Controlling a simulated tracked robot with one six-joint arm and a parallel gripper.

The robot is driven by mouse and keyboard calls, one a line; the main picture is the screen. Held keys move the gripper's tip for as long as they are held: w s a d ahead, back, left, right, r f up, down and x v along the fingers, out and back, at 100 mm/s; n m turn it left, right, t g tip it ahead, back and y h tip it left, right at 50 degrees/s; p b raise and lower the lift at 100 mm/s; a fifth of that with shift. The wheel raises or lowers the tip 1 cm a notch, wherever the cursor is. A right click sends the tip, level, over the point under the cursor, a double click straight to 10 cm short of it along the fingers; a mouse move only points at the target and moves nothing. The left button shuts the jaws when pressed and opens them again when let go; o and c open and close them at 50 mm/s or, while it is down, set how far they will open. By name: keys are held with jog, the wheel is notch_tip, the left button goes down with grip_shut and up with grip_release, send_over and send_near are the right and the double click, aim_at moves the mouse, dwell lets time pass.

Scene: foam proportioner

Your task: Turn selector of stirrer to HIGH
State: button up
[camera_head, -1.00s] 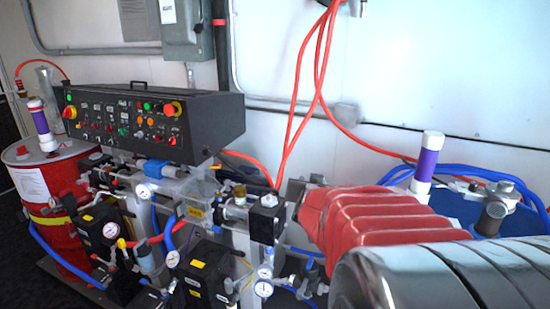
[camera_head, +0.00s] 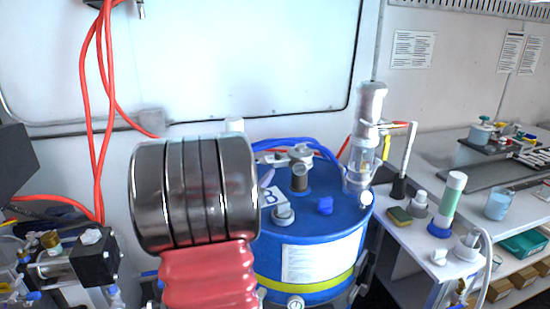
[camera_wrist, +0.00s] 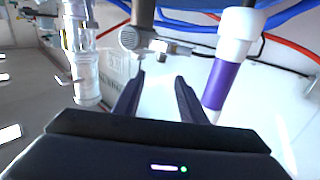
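No selector marked HIGH can be made out in either view. In the head view only a dark edge of the control panel (camera_head: 14,165) shows at the far left, with none of its knobs visible. I cannot tell which part is the stirrer. My gripper (camera_wrist: 160,80) shows in the wrist view with its two dark fingers apart and nothing between them. A grey metal fitting (camera_wrist: 147,42) lies beyond the fingertips, and a white and purple cylinder (camera_wrist: 222,75) stands to their right. In the head view my arm hides the gripper.
A blue drum (camera_head: 320,245) marked B stands right of my arm, with a clear and white pump-like device (camera_head: 365,130) at its right edge. A bench (camera_head: 435,262) with bottles is further right. Red hoses (camera_head: 95,120) hang at left. Gauges and valves (camera_head: 95,258) are at lower left.

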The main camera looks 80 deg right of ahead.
aim_at(277, 155)
jog(key=d, duration=0.4)
jog(key=s+d, duration=0.1)
jog(key=d, duration=0.8)
jog(key=shift+s+d, duration=0.35)
jog(key=shift+s, duration=0.05)
jog(key=shift+c, duration=0.5)
